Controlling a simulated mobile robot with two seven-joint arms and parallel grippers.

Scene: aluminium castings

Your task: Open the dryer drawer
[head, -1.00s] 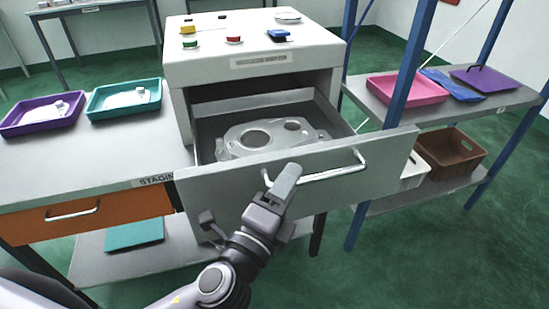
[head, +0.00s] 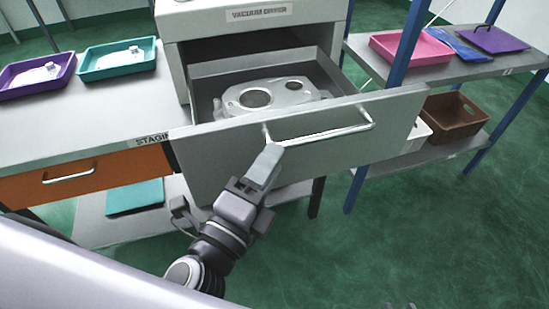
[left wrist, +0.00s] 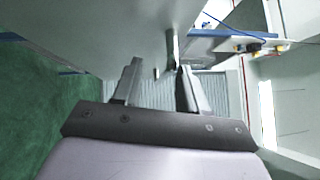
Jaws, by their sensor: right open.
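The grey dryer drawer (head: 220,168) stands pulled out of the white vacuum dryer (head: 300,28). A light metal casting (head: 270,96) lies inside it. The drawer's bar handle (head: 325,134) runs across its front. My left gripper (head: 268,153) is just in front of the handle's left end, with its tip close to the bar; I cannot tell if they touch. In the left wrist view its two fingers (left wrist: 158,88) are spread apart, with a narrow bar near the right finger.
The staging table (head: 90,120) is at the left, with a purple tray (head: 12,92) and a teal tray (head: 92,72) holding pale parts. An orange drawer (head: 110,172) is under it. A blue-posted shelf (head: 480,68) is at the right. Green floor is free in front.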

